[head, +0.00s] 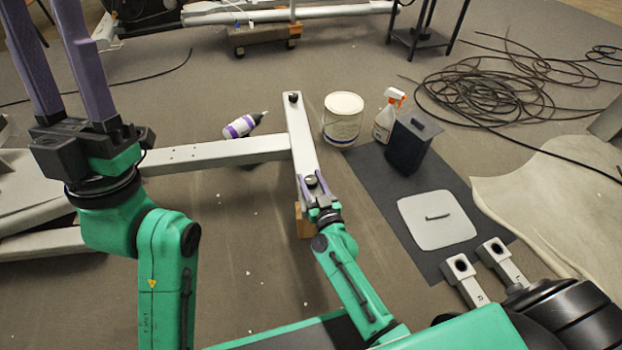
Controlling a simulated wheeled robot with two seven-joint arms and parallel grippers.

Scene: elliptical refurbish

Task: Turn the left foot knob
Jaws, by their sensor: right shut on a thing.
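A light grey foot bar (301,140) of the elliptical runs from far to near, joined by a grey beam (215,153) coming from the left. A dark far foot knob (293,97) stands on its far end. A dark near foot knob (312,180) stands on its near end, partly hidden by my gripper. My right gripper (314,188) has its purple fingers shut around the near foot knob. My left gripper (45,20) is raised at the upper left, its long purple fingers spread apart and empty; the tips reach the top edge of the picture.
A wooden block (303,222) is under the bar's near end. Cables (500,90) lie coiled at right.

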